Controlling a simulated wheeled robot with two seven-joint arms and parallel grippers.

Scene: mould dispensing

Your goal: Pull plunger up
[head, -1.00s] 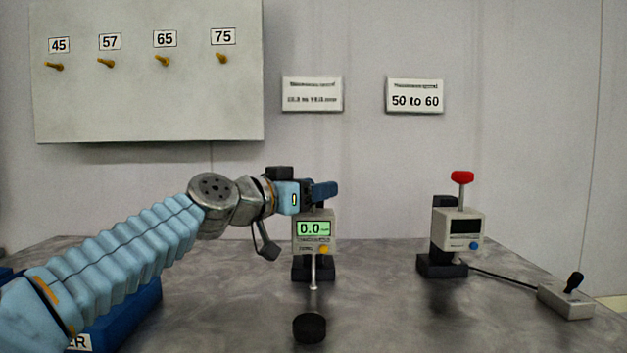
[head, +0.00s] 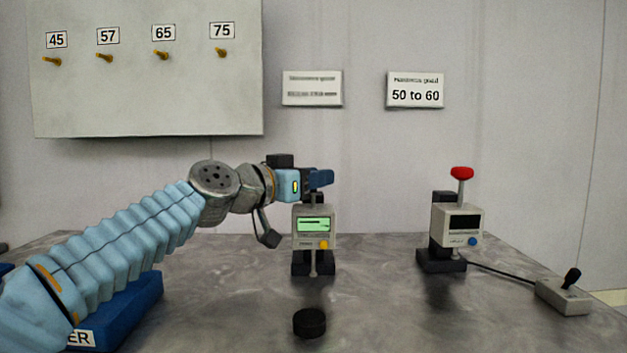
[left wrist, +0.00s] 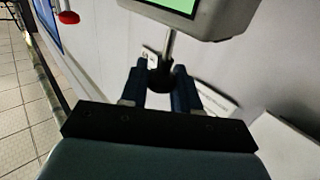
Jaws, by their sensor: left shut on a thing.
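The gauge with a lit green display (head: 314,226) stands on the table in the head view. Its plunger rod (left wrist: 169,45) shows in the left wrist view, running from the gauge body to a dark knob between my fingers. My left gripper (head: 320,180) is above the gauge body and shut on the plunger's top; its fingers also show in the left wrist view (left wrist: 162,92). The gauge's lower probe tip (head: 313,272) hangs in front of its black base. The display reading is too blurred to make out. My right gripper is not in view.
A black round puck (head: 309,323) lies in front of the gauge. A second tester with a red knob (head: 461,173) stands at the right, cabled to a small joystick box (head: 563,297). A blue tray (head: 125,313) lies under my left arm. The table between the devices is clear.

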